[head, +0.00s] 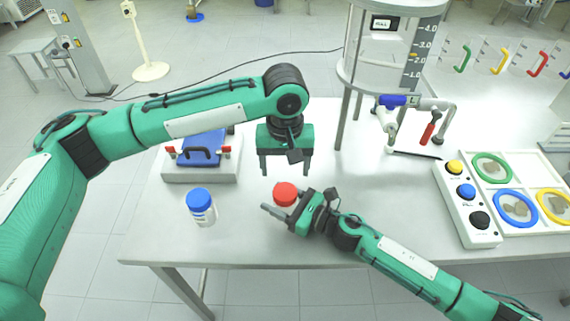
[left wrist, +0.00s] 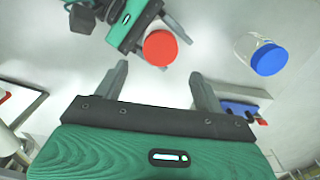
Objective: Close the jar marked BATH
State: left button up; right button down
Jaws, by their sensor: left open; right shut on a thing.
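A jar with a red lid (head: 285,193) stands near the front of the table. The red lid also shows in the left wrist view (left wrist: 160,48). My right gripper (head: 283,207) is shut on this jar, below the lid. The jar's body is mostly hidden. A clear jar with a blue lid (head: 199,199) and a white label stands to its left, apart from both grippers. Its blue lid shows at the right in the left wrist view (left wrist: 269,59). The label text is too small to read. My left gripper (head: 285,170) is open and empty, pointing down above the red lid.
A grey block with a blue panel and black handle (head: 200,170) sits behind the blue-lidded jar. A glass reactor (head: 385,60) on legs stands behind. A button box (head: 467,205) and trays with coloured rings (head: 516,207) are at right.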

aim_at(285, 191)
pick_arm(q)
jog(key=shift+s, duration=0.1)
jog(key=shift+f, duration=4.05)
jog(key=c, duration=1)
jog(key=m, duration=1.2)
jog(key=shift+a, duration=0.1)
jog(key=m, duration=1.2)
jog(key=o, duration=1.1)
